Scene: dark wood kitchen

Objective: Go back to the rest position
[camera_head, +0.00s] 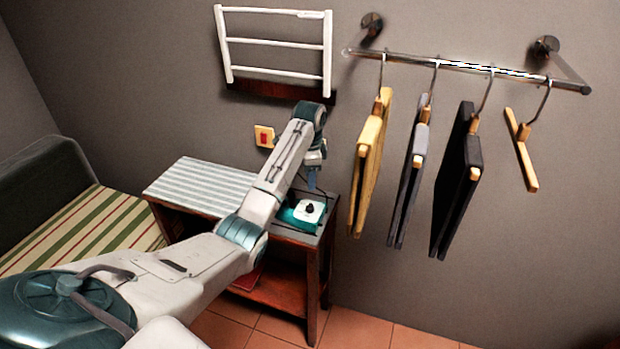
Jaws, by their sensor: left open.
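My left arm comes in from the lower left and reaches up over the small wooden table (310,262). My left gripper (312,182) is at the arm's far end, pointing down above the table's right end. It is open, and I see nothing held in it. Just below it on the table stands a teal and white object (308,211) with a dark knob; I cannot tell whether the fingers touch it. My right gripper is not in view.
A wall rail (465,68) at right holds yellow (370,160), grey (408,185) and black (458,180) folded garments and a bare wooden hanger (521,150). A white rack (277,44) hangs above the table. A striped sofa (90,228) stands left. Floor at lower right is clear.

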